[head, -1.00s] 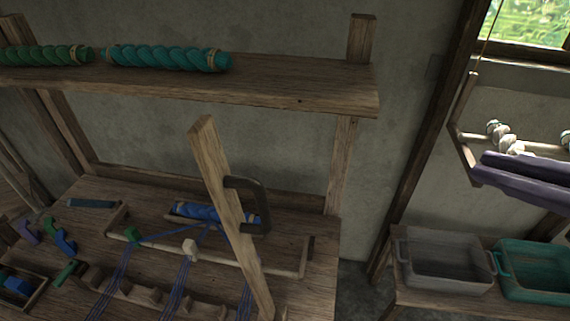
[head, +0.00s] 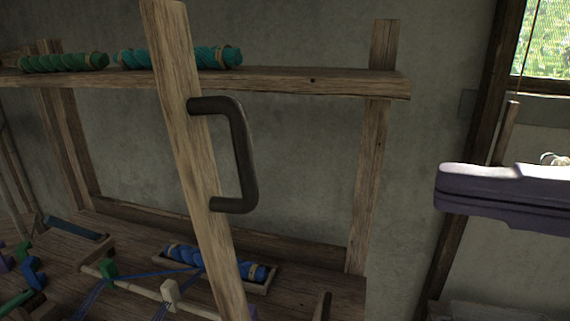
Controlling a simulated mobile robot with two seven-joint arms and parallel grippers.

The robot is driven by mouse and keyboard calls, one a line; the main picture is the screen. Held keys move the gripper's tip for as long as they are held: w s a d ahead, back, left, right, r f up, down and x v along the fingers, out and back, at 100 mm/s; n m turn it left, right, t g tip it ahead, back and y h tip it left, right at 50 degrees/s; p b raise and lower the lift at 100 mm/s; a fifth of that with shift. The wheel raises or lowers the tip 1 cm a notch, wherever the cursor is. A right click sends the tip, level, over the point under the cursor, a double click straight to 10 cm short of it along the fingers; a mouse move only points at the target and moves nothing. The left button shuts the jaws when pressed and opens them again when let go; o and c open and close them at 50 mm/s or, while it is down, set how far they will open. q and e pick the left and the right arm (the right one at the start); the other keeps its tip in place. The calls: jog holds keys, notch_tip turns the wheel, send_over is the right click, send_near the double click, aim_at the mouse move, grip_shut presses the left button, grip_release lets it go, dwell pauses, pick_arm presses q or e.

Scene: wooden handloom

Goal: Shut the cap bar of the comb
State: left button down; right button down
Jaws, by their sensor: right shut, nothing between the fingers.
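The cap bar (head: 200,190) is a long pale wooden bar with a dark bracket-shaped handle (head: 245,155) on its right side. It stands raised and steeply tilted in the middle of the head view, its top leaning left. Its lower end runs out of the frame, and the comb cannot be made out. My right gripper (head: 442,188) is purple and comes in from the right edge, its two long fingers shut together and empty. It is well to the right of the handle and apart from it. My left gripper is not in view.
A wooden shelf (head: 320,84) with green and teal yarn rolls (head: 65,62) runs behind the bar. Blue yarn (head: 215,263) lies in a tray on the loom bench. A wooden post (head: 368,185) stands between bar and gripper, farther back. Small coloured pieces lie lower left.

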jog(key=p, duration=0.6)
send_near(250, 161)
jog(key=x, duration=0.5)
jog(key=shift+w+a+r, duration=0.1)
jog(key=shift+a, duration=0.15)
jog(key=shift+w+a, duration=0.35)
jog(key=shift+a, duration=0.2)
